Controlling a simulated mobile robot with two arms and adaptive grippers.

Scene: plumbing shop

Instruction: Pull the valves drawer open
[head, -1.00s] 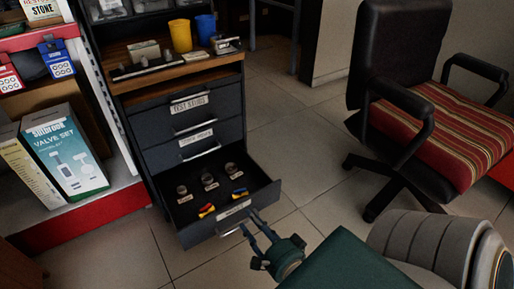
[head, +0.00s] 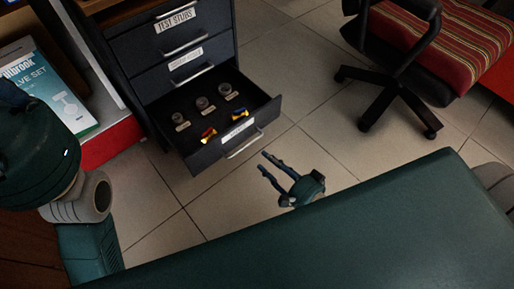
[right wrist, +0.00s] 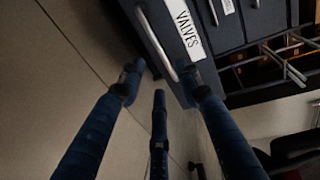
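The valves drawer (head: 188,159) is the lowest drawer of the dark cabinet and is pulled out. Inside it are several round fittings and small red, yellow and blue pieces. Its front carries a bar handle (head: 245,148), which also shows in the right wrist view (right wrist: 152,38) beside the "VALVES" label (right wrist: 184,28). My right gripper (head: 264,161) is open and empty, just right of the handle and apart from it. Its spread fingers (right wrist: 162,78) show in the right wrist view. My left arm shows at the left of the head view, but its gripper is not visible.
The closed "TEST STUBS" drawer (head: 180,28) and another closed drawer (head: 187,65) are above. A wheeled chair (head: 400,85) stands at the right. A valve set box (head: 45,88) is on the red-edged shelf at left. Tiled floor (head: 300,110) is clear between cabinet and chair.

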